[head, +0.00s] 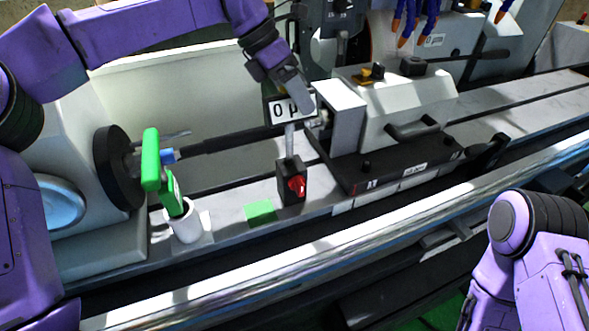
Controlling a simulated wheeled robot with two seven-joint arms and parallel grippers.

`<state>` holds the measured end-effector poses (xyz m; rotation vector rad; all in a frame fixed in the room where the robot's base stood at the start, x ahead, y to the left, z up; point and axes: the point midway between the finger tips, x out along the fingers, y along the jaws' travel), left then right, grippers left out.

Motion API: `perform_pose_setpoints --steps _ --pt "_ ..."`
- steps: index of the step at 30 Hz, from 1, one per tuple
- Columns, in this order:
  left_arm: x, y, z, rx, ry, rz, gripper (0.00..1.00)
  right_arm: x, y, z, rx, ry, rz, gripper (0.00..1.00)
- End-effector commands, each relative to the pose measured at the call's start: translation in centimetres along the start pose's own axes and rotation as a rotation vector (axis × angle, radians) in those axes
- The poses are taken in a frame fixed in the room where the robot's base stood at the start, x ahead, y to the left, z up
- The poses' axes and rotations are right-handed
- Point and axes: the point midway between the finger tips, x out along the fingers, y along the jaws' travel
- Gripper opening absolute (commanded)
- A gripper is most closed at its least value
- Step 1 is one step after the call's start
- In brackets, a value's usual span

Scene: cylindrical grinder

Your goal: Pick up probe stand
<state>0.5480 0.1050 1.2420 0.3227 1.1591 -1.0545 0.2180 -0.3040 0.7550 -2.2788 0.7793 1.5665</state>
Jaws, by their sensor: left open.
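The probe stand (291,187) stands upright on the grinder's table near the middle of the head view. It has a black base with a red knob, a thin grey post, and a white display reading "0 µ" at the top. My left gripper (296,107) reaches down from the upper left, with its fingers in front of the display and partly covering it. The gripper is open. I cannot tell whether its fingers touch the stand. My right arm shows at the lower right, but its gripper is out of view.
A green-handled tool (152,160) stands in a white cup (186,226) left of the stand. A green pad (260,212) lies beside the base. The tailstock (400,110) is close on the right. A shiny rail (330,252) runs along the front.

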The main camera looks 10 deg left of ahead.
Motion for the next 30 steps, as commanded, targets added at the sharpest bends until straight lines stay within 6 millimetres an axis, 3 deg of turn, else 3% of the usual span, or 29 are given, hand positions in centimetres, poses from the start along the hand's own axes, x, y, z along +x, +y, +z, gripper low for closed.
perform_pose_setpoints --steps 1,2,6,8,30 --pt "-0.01 0.05 -0.04 -0.001 0.000 0.000 0.69 0.02 0.00 0.02 0.000 0.000 0.000 0.40" --pt "-0.01 0.05 -0.04 -0.001 0.000 0.000 0.62 0.02 0.00 0.02 0.000 0.000 0.000 0.40" --pt "-0.01 0.04 -0.02 0.000 0.000 0.000 0.17 0.03 0.00 0.03 0.000 0.000 0.000 0.40" --pt "0.01 0.04 -0.01 0.000 0.001 0.000 0.00 0.03 0.00 0.03 0.000 0.000 0.000 0.40" --pt "0.03 0.07 0.05 0.005 0.000 0.002 0.00 0.03 -0.01 0.02 0.000 0.000 0.000 0.40"
